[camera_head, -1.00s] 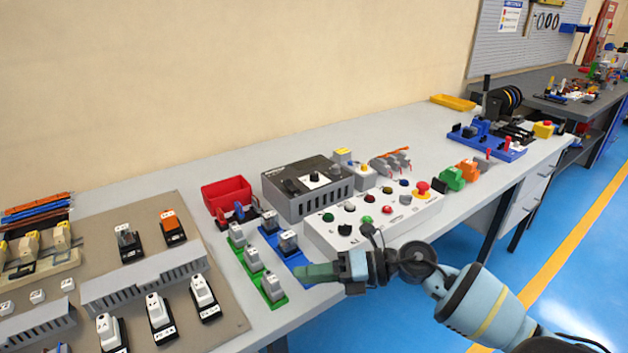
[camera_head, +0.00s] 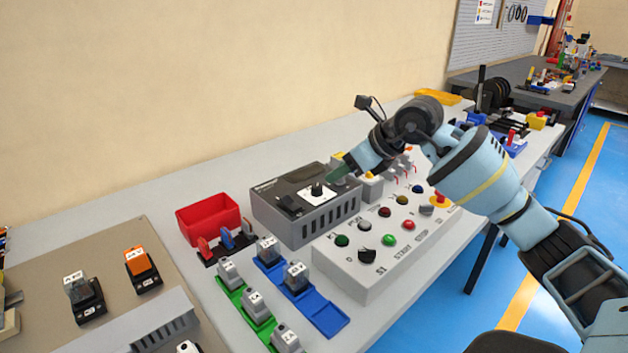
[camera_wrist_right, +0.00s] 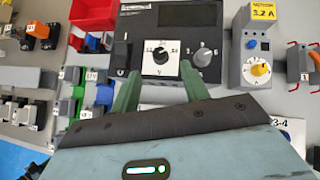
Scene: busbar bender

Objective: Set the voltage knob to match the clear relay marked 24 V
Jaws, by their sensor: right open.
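The voltage knob (camera_head: 317,190) is a black knob on a white dial plate, on top of a dark grey power supply box (camera_head: 330,219). In the right wrist view the knob (camera_wrist_right: 161,54) lies just beyond and between my green fingertips, with no visible contact. My right gripper (camera_head: 341,173) is open and empty, above the box's right side; it also shows in the wrist view (camera_wrist_right: 160,76). A clear relay in a black socket (camera_head: 77,288) stands on the left panel, beside an orange relay (camera_head: 139,263). Its marking is too small to read. My left gripper is out of view.
A grey knob (camera_wrist_right: 204,57) sits right of the dial and a black switch (camera_wrist_right: 122,52) left of it. A grey button panel (camera_head: 350,272) stands in front. A red bin (camera_head: 207,222) and relays on a blue rail (camera_head: 325,314) are to the left.

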